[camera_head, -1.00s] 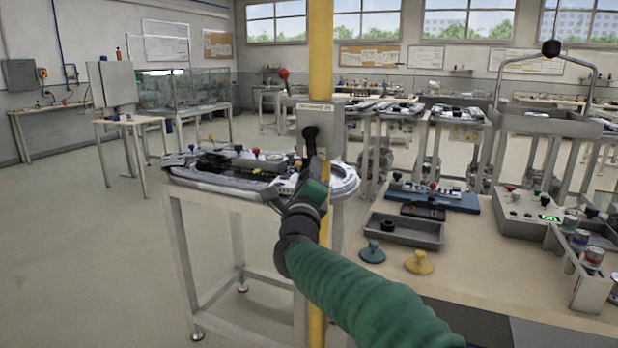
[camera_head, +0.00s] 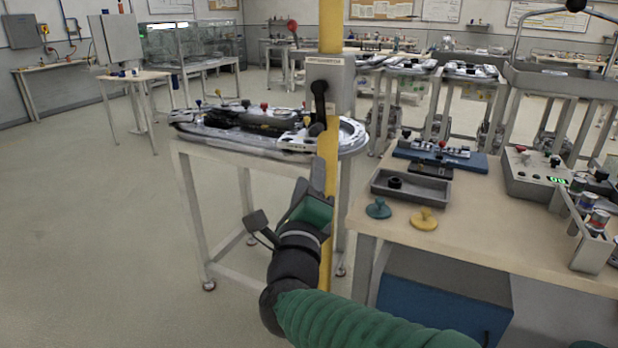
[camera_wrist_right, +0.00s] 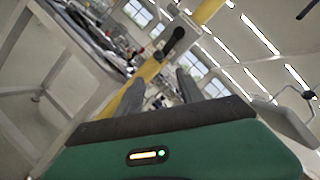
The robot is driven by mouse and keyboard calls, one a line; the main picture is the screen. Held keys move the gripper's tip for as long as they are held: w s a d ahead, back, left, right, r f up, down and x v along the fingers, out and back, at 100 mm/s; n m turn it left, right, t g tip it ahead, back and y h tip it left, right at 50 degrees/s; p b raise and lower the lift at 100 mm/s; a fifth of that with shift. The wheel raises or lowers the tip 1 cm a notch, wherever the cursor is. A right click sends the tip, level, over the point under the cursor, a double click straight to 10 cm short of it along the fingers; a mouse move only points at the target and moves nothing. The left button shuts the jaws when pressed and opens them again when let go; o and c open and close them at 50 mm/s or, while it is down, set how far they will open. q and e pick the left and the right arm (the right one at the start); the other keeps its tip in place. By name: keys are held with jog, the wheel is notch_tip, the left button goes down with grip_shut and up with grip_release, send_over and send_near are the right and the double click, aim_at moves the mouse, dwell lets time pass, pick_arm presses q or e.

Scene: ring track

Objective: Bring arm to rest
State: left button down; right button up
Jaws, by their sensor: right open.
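My right arm, in a green sleeve, comes in from the bottom right of the head view. Its gripper (camera_head: 313,200) is in front of the yellow post, below the grey box with the black lever. In the right wrist view the two dark fingers (camera_wrist_right: 160,90) stand apart with nothing between them, so it is open and empty. My left gripper is in neither view.
The ring track (camera_head: 215,140) lies on a white-legged stand just beyond my gripper. The yellow post (camera_head: 331,25) carries a grey box with a black lever (camera_head: 319,98). Open floor lies at left.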

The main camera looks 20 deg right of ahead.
jog(key=shift+s+a+f, duration=0.1)
jog(key=shift+s, duration=0.05)
dwell(0.3)
jog(key=s+a+f+n+g+y, duration=0.1)
jog(key=a+f+n+g+y, duration=0.15)
jog(key=f+n, duration=0.55)
jog(key=a+f+n+g+y, duration=0.15)
jog(key=f+n+y, duration=0.3)
jog(key=f, duration=0.45)
jog(key=s+a+f+n+g+y, duration=0.1)
jog(key=a+f+n+g+y, duration=0.15)
jog(key=f+n, duration=0.55)
jog(key=s+d+f+n+g, duration=0.3)
jog(key=s+f+n+g, duration=0.6)
jog(key=s+f, duration=0.8)
notch_tip(320, 180, up, 32)
jog(key=s+p, duration=0.1)
jog(key=p, duration=3.1)
jog(key=shift+s+r+n+y, duration=0.15)
jog(key=shift+r+n+y, duration=0.05)
jog(key=shift+n+y, duration=0.2)
